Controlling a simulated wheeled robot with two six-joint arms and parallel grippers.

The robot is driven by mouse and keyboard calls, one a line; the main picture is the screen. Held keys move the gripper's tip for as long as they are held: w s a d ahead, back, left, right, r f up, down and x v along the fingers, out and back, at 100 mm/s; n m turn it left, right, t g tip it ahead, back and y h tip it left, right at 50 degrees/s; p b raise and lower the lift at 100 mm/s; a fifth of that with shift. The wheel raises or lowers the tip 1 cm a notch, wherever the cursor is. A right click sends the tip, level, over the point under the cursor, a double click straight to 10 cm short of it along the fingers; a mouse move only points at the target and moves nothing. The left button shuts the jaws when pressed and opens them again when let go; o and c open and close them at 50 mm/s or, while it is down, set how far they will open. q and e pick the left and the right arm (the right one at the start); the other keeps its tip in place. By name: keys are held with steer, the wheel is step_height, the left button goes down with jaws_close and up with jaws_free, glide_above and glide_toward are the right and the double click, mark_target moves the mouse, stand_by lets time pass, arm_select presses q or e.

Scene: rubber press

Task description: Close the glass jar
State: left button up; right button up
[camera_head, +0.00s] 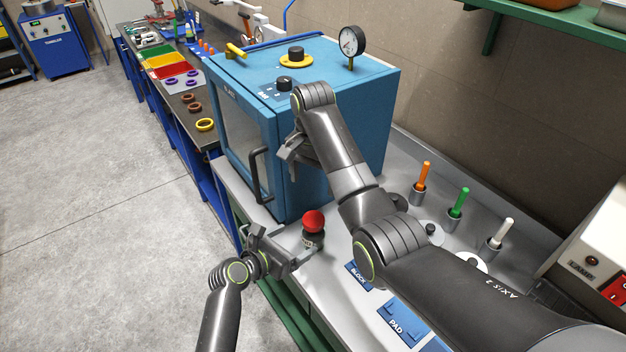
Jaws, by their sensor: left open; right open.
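No glass jar can be clearly made out. A pale round piece with a dark knob (432,231) sits on the grey bench, partly behind my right arm; I cannot tell whether it is a lid. A white round thing (479,264) beside it is mostly hidden by the same arm. My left gripper (305,258) is open at the bench's front edge, just below a red ball on a dark base (313,223); I cannot tell whether they touch. My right gripper (290,152) is open, in front of the blue cabinet, with nothing visible in it.
The blue cabinet (392,120) with a door handle and gauge stands behind. Orange (424,174), green (460,203) and white (503,233) sticks stand in holders along the back. Blue pads marked BLOCK (357,277) and PAD (402,321) lie in front.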

arm_select(q)
steer(key=v, duration=0.8)
steer(key=shift+s+a+r+b, duration=0.15)
steer(key=shift+s+a+b, duration=0.05)
steer(key=shift+b, duration=0.2)
